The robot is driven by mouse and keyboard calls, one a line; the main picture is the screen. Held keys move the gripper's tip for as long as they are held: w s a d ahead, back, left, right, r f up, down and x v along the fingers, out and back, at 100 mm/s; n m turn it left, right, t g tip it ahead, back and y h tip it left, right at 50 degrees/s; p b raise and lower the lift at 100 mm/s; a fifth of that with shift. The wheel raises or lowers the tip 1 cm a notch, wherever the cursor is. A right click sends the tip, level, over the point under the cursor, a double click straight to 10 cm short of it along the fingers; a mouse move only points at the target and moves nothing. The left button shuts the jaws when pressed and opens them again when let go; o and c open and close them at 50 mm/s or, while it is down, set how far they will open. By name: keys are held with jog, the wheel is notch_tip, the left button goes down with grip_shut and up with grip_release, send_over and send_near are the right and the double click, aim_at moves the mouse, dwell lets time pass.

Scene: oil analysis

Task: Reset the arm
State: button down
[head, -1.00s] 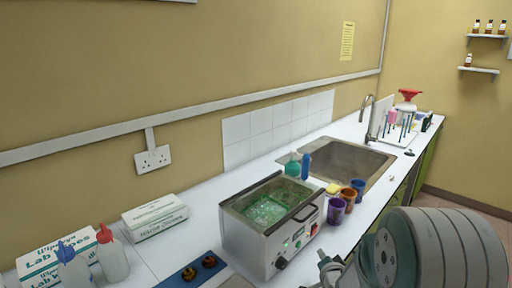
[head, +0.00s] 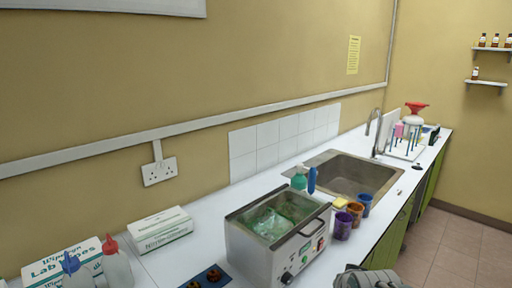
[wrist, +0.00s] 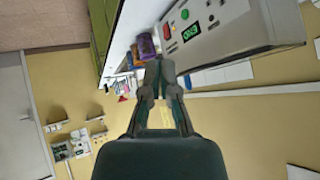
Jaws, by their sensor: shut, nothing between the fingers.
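My gripper (wrist: 159,66) shows in the wrist view with its fingertips together and nothing between them. It hangs in free air in front of the counter, and the water bath and cups lie beyond its tips. In the head view only a grey part of my arm shows at the bottom edge, right of the water bath. The gripper itself is not visible there.
A water bath (head: 254,255) with green contents stands on the white counter (head: 183,247). Purple (head: 343,227), brown and blue cups stand to its right, before the sink (head: 350,176). Wipe boxes and wash bottles are at left. The floor (head: 465,245) at right is clear.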

jog(key=s+a+r+n+g, duration=0.1)
jog(key=s+n, duration=0.1)
jog(key=s, duration=0.5)
jog(key=s+a+r+n+g, duration=0.1)
jog(key=s+r+n+g, duration=0.1)
jog(key=s, duration=0.6)
jog(key=shift+s+a+y, duration=0.2)
jog(key=shift+s+y, duration=0.05)
jog(key=shift+y, duration=0.05)
